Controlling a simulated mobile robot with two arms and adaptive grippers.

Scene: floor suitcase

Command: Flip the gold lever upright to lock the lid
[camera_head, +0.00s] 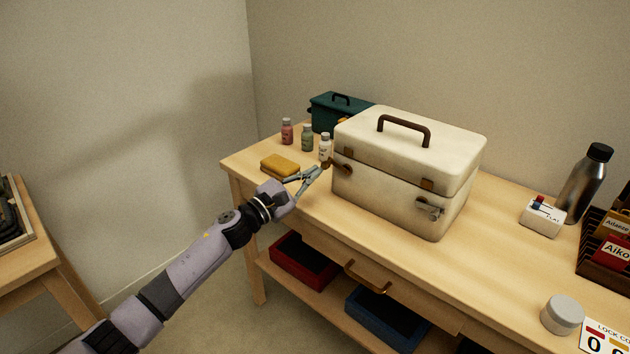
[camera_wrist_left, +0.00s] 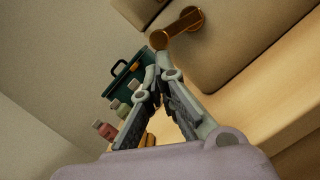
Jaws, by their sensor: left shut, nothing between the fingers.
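The cream case (camera_head: 380,190) stands on the wooden table with its lid (camera_head: 415,135) down. The gold lever (camera_head: 343,169) is at the left of its front face, just below the lid seam; it also shows in the left wrist view (camera_wrist_left: 178,30). There it appears to lie roughly along the seam, not upright. My left gripper (camera_head: 324,169) is shut and empty, its tips close to the lever's left end. I cannot tell whether they touch. They also show in the left wrist view (camera_wrist_left: 156,72). A silver latch (camera_head: 430,208) is at the front right. My right gripper is out of view.
Behind the gripper are a yellow sponge (camera_head: 280,165), small bottles (camera_head: 307,138) and a teal box (camera_head: 338,112). A steel bottle (camera_head: 584,183), white block (camera_head: 542,216) and round jar (camera_head: 562,314) stand to the right. The table front (camera_head: 400,250) is clear.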

